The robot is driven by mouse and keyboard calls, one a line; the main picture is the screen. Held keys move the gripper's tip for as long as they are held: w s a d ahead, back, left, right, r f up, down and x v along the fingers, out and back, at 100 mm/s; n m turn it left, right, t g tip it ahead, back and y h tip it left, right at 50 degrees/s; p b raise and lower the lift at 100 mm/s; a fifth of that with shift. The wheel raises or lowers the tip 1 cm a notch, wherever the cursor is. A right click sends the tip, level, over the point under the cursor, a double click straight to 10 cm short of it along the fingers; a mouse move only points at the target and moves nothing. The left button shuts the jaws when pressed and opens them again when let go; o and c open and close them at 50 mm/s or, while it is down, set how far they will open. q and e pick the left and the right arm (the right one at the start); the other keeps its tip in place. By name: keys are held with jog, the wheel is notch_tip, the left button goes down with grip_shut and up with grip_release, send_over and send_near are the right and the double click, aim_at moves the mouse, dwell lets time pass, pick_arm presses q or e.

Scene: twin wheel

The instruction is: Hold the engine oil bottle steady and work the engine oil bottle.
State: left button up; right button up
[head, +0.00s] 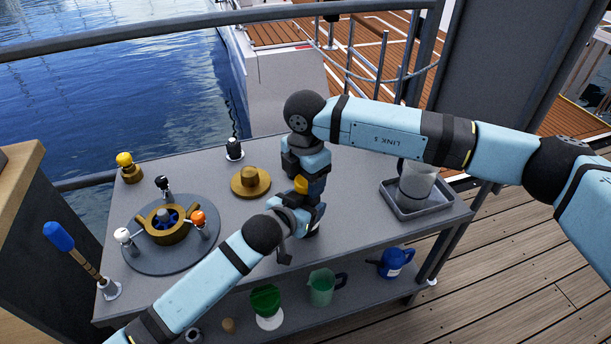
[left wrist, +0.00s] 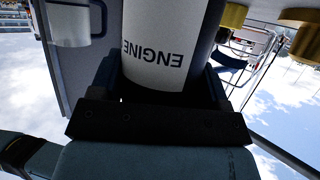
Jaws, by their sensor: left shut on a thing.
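The engine oil bottle (left wrist: 165,45) fills the top middle of the left wrist view, its white label reading ENGINE upside down. In the head view it stands near the middle of the grey table, mostly hidden by my arms. My left gripper (head: 298,212) reaches it from the lower left and is shut around its body, one dark finger on each side in the left wrist view. A small yellow part (head: 301,185) shows above my left gripper. My right gripper (head: 306,168) points down over the bottle's top; its fingertips are not clear, so I cannot tell its grip.
A grey tray (head: 444,200) with a clear container is at right. A green funnel (head: 266,300), jug (head: 322,287) and blue can (head: 395,262) sit on the lower shelf.

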jog(key=c, duration=0.7)
jog(key=n, duration=0.7)
jog(key=o, duration=1)
jog(key=shift+o, duration=0.2)
jog(key=shift+r, duration=0.1)
notch_tip(320, 180, up, 4)
jog(key=shift+r, duration=0.15)
jog(key=shift+c, duration=0.2)
notch_tip(320, 180, up, 3)
jog(key=shift+r+m, duration=0.2)
jog(key=shift+m, duration=1)
jog(key=shift+f, duration=3.95)
